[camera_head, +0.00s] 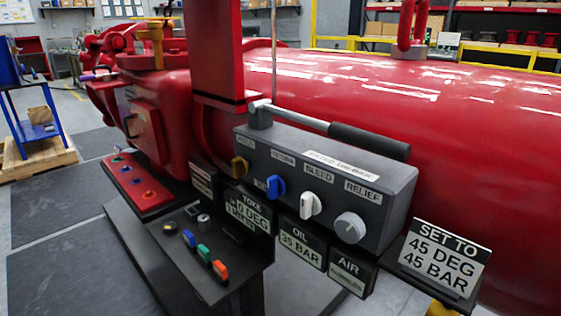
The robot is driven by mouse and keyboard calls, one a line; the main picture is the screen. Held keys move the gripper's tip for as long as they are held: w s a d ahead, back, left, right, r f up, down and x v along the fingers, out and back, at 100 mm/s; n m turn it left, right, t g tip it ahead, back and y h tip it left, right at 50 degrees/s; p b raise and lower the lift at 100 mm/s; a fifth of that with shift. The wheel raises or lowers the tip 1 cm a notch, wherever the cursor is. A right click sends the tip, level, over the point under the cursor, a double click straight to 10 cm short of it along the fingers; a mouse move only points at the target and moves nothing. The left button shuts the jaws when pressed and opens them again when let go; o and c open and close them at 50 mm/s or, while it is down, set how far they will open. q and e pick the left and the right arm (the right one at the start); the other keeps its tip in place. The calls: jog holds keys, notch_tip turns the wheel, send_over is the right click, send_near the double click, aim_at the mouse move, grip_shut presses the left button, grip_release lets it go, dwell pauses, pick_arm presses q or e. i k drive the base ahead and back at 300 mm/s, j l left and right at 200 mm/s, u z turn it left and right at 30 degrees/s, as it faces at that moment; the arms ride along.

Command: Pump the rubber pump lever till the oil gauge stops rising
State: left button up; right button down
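The pump lever is a metal rod with a black rubber grip (368,141). It lies nearly level along the top of the grey control box (330,172), pivoting at a grey post at the box's left end. The oil gauge (301,246) hangs below the box and reads 35 BAR. The sign (441,261) at the right says SET TO 45 DEG, 45 BAR. Neither of my grippers is in view, and nothing touches the lever.
The box front has a brown, a blue and a white handle and a round grey relief knob (350,228). A yoke display (246,209) and an air gauge (348,273) flank the oil gauge. A sloped panel with coloured buttons (203,252) juts out front left. The red actuator body (470,130) fills the back.

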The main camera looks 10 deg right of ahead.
aim_at(399, 151)
jog(key=i+j+z, duration=0.1)
jog(key=j+z, duration=0.25)
jog(key=i+j+z, duration=0.1)
jog(key=z, duration=0.3)
jog(key=k+u, duration=0.15)
jog(key=k, duration=0.25)
